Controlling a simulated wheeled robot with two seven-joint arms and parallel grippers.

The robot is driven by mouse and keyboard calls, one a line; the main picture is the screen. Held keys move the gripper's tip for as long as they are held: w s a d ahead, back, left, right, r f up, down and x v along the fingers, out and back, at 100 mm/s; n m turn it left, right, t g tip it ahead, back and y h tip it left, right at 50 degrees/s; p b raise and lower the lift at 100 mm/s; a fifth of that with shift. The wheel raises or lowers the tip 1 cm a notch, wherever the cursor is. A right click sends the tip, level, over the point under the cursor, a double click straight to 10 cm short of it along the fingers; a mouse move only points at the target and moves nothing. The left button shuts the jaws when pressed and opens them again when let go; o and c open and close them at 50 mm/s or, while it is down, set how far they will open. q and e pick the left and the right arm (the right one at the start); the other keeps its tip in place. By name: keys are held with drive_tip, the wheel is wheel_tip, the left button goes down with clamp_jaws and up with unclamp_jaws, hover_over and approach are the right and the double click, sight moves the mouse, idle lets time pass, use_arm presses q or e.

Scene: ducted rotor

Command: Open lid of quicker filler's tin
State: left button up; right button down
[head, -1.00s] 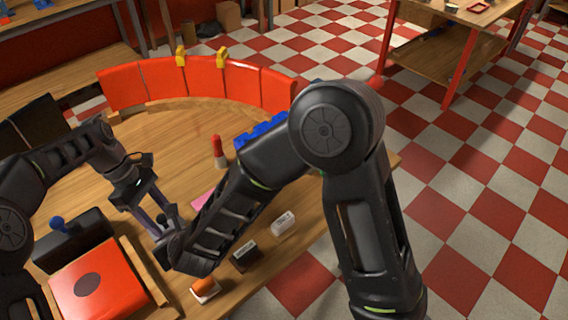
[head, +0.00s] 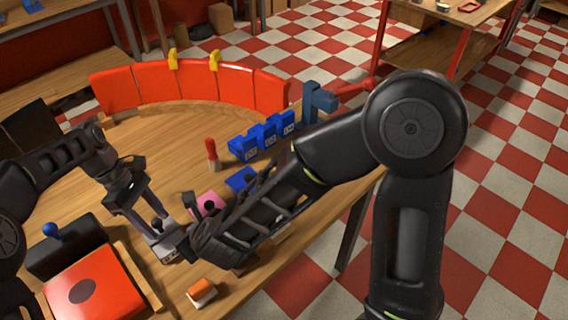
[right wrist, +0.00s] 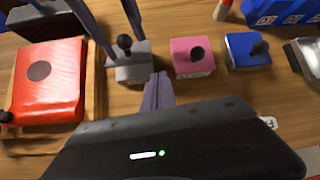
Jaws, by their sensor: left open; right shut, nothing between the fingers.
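A grey tin (right wrist: 129,66) with a black knob on its lid stands on the wooden table; it also shows partly in the head view (head: 166,252). A pink tin (right wrist: 193,58) and a blue tin (right wrist: 246,52), each with a knob, stand in a row to its right. All lids look closed. My left gripper (head: 158,228) is open, its fingers reaching down at the grey tin; whether they touch it I cannot tell. My right gripper (right wrist: 158,88) is shut and empty, just in front of the grey tin. Tin labels are too small to read.
A red pad (head: 90,288) in a wooden frame lies at the left front. An orange-and-white block (head: 201,292) sits near the front edge. A red-and-white bottle (head: 211,155) and blue labelled bins (head: 264,138) stand behind the tins. A red curved wall (head: 190,82) borders the table's back.

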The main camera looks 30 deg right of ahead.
drive_tip(key=w+d+n+h, duration=0.1)
drive_tip(key=w+d, duration=0.2)
drive_tip(key=d, duration=0.6)
drive_tip(key=w+d+f+n+h, duration=0.1)
drive_tip(key=w+d, duration=0.3)
drive_tip(key=d, duration=0.5)
drive_tip(key=w+d+f+n+h, duration=0.1)
drive_tip(key=w+d+n+h, duration=0.1)
drive_tip(key=d, duration=0.8)
drive_tip(key=shift+w+n, duration=0.6)
drive_tip(key=shift+w, duration=0.55)
drive_tip(key=shift+f, duration=0.1)
